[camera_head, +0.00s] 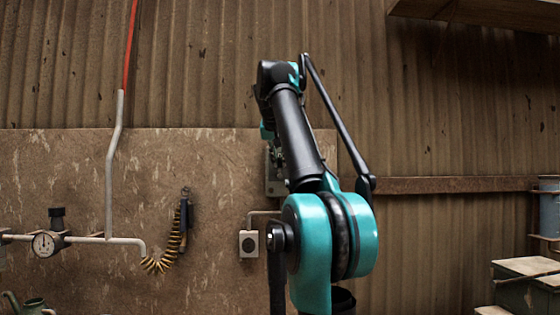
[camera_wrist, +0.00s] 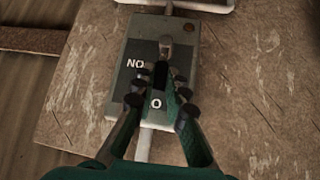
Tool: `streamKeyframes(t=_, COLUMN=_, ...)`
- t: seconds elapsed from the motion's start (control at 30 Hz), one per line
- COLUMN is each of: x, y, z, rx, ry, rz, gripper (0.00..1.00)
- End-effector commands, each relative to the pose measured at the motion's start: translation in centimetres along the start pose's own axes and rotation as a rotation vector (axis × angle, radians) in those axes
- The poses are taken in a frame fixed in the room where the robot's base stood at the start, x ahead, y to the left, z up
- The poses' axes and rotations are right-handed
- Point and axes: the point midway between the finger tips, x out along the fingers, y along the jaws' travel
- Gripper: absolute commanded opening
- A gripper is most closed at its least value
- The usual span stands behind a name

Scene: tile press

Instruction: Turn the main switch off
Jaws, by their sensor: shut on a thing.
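The main switch is a grey box (camera_wrist: 128,92) on the wall board, with a dark plate marked "NO" and "O" in the wrist view. A metal piece (camera_wrist: 166,42) stands out near its upper part. My gripper (camera_wrist: 160,76) is shut on the dark switch lever (camera_wrist: 160,74), between the two labels. My fingers cover part of the lever and plate, so its exact angle is hard to tell. In the head view the switch box (camera_head: 273,180) is mostly hidden behind my arm.
A small socket box (camera_head: 249,243) with a conduit sits below left of the switch. A yellow coiled hose (camera_head: 175,240), a pressure gauge (camera_head: 44,243) and a pipe (camera_head: 115,150) are farther left. Boxes (camera_head: 528,268) stand at the right.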

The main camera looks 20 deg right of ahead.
Motion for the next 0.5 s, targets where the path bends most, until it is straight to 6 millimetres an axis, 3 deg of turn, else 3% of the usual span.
streamKeyframes(t=0.23, x=0.03, y=-0.02, z=0.15, rx=0.001, ry=-0.006, rz=0.000, gripper=0.00)
streamKeyframes(t=0.27, x=0.03, y=-0.01, z=0.16, rx=0.001, ry=-0.006, rz=0.000, gripper=0.16)
streamKeyframes(t=0.3, x=0.03, y=-0.01, z=0.15, rx=0.001, ry=-0.005, rz=0.000, gripper=0.21)
streamKeyframes(t=0.4, x=0.02, y=-0.01, z=0.12, rx=0.001, ry=-0.004, rz=0.000, gripper=0.33)
streamKeyframes(t=0.5, x=0.02, y=0.00, z=0.09, rx=0.001, ry=-0.004, rz=0.000, gripper=0.33)
